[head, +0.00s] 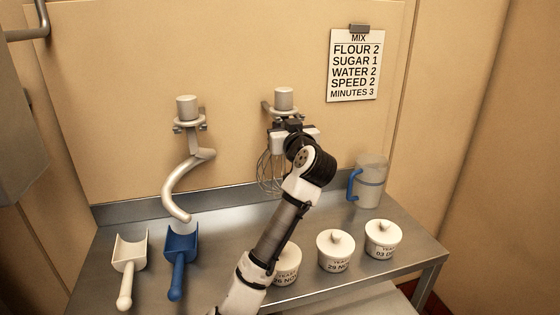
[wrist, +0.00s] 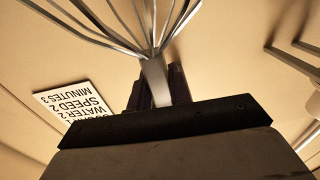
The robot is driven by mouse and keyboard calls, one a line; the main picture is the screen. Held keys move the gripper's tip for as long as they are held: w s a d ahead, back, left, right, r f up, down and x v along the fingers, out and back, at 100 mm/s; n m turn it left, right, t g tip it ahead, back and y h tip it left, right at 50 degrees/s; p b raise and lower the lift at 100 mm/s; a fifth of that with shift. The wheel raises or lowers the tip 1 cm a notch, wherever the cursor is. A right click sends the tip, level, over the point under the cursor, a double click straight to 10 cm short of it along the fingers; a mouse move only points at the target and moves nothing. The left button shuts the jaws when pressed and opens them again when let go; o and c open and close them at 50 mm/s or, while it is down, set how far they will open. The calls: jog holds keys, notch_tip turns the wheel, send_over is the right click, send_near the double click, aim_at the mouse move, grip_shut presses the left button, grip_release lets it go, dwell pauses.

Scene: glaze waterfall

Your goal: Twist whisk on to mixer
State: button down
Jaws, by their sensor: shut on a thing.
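The whisk (head: 269,173) is upright at the right wall bracket (head: 266,107), wire cage down and a grey cylindrical hub (head: 284,98) at the top. My gripper (head: 291,130) is at its shaft just below the hub, shut on it. In the wrist view my gripper's dark fingers (wrist: 178,84) are at the pale shaft (wrist: 155,82), and the wires (wrist: 150,28) fan out towards the top edge. My gripper hides part of the bracket, so I cannot tell whether the hub still rests on it. I cannot identify the mixer for sure; a grey body (head: 17,105) is cut off at the left edge.
A dough hook (head: 178,185) hangs at the left bracket. My arm covers part of another pot (head: 289,265). A recipe card (head: 355,66) hangs on the wall.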

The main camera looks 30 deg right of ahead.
jog(key=shift+r, duration=0.25)
jog(key=shift+r+p, duration=0.35)
jog(key=shift+r, duration=0.1)
jog(key=shift+s, duration=0.1)
jog(key=shift+v, duration=0.8)
jog(key=shift+s+a, duration=0.2)
jog(key=shift+s, duration=0.35)
jog(key=b+v, duration=0.1)
jog(key=v, duration=1.2)
jog(key=shift+r, duration=0.15)
jog(key=shift+s+a, duration=0.1)
jog(key=shift+s, duration=0.05)
